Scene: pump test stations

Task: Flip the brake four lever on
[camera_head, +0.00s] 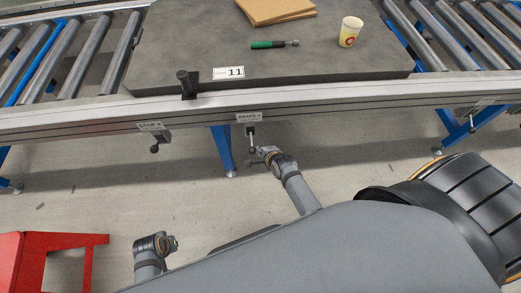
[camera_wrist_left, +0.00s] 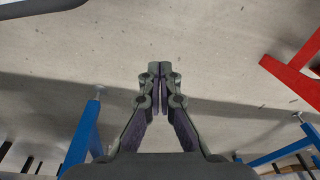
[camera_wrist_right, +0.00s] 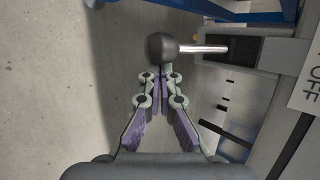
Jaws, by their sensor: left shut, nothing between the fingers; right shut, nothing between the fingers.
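The brake four lever (camera_head: 251,142) hangs down from the front rail, under a label (camera_head: 249,117) that seems to read BRAKE 4. In the right wrist view its black ball knob (camera_wrist_right: 161,47) and metal rod (camera_wrist_right: 205,48) stick out of a dark housing. My right gripper (camera_head: 254,161) is close to the knob; in its wrist view the shut fingertips (camera_wrist_right: 154,76) lie just below the knob in the picture, and I cannot tell whether they touch. My left gripper (camera_wrist_left: 158,68) is shut and empty above bare floor, away from the lever.
Another lever (camera_head: 154,146) hangs under a STOP label to the left, and one more (camera_head: 472,125) at the right. A bench top (camera_head: 190,50) holds a green-handled tool (camera_head: 268,44) and a cup (camera_head: 350,31). A red frame (camera_head: 60,240) stands at lower left.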

